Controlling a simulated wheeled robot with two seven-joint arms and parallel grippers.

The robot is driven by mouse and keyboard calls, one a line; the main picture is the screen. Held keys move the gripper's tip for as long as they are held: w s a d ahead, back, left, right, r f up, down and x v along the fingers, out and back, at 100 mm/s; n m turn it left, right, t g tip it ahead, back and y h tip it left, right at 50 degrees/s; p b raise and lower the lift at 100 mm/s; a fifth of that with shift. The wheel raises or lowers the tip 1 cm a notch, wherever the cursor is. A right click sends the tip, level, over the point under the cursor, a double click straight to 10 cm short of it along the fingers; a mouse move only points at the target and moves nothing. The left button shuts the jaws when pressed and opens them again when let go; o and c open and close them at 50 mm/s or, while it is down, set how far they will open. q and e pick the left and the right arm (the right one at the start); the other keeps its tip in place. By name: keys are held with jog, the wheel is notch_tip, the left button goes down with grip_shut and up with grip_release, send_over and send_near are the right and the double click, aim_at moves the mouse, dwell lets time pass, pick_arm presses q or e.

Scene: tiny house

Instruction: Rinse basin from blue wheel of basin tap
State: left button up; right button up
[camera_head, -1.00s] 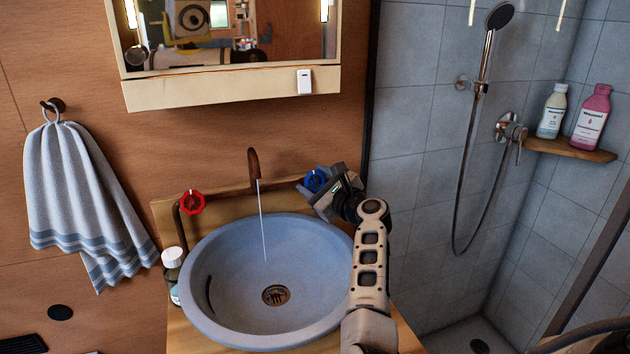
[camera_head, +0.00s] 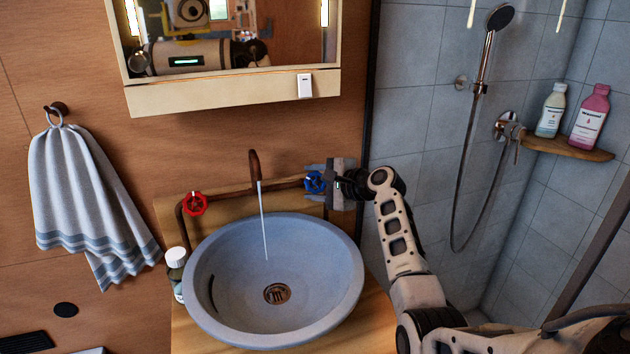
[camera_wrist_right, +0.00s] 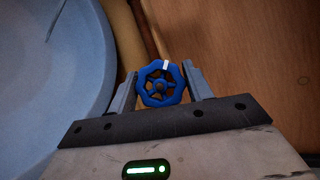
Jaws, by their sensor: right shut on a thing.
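The blue wheel (camera_head: 315,183) of the basin tap sits at the right end of the tap pipe, behind the basin. My right gripper (camera_head: 318,183) is at the blue wheel and shut on it; in the right wrist view the blue wheel (camera_wrist_right: 161,84) lies between the two fingers (camera_wrist_right: 160,86). The tap spout (camera_head: 255,166) stands over the grey-blue basin (camera_head: 228,256), and a thin stream of water (camera_head: 264,222) falls toward the drain (camera_head: 277,293). The red wheel (camera_head: 194,203) is at the left end of the pipe. My left gripper is not in view.
A small bottle (camera_head: 177,270) stands left of the basin. A towel (camera_head: 92,200) hangs on the left wall, and a mirror cabinet (camera_head: 230,92) is above. The tiled shower (camera_head: 415,115) is on the right, with bottles on a shelf (camera_head: 570,148).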

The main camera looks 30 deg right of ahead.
jog(key=shift+n+g, duration=0.3)
jog(key=shift+n, duration=0.3)
jog(key=o, duration=1)
jog(key=shift+c, duration=0.2)
jog(key=v, duration=0.7)
jog(key=shift+s+b, duration=0.2)
jog(key=shift+b, duration=0.2)
jog(key=shift+r, duration=0.1)
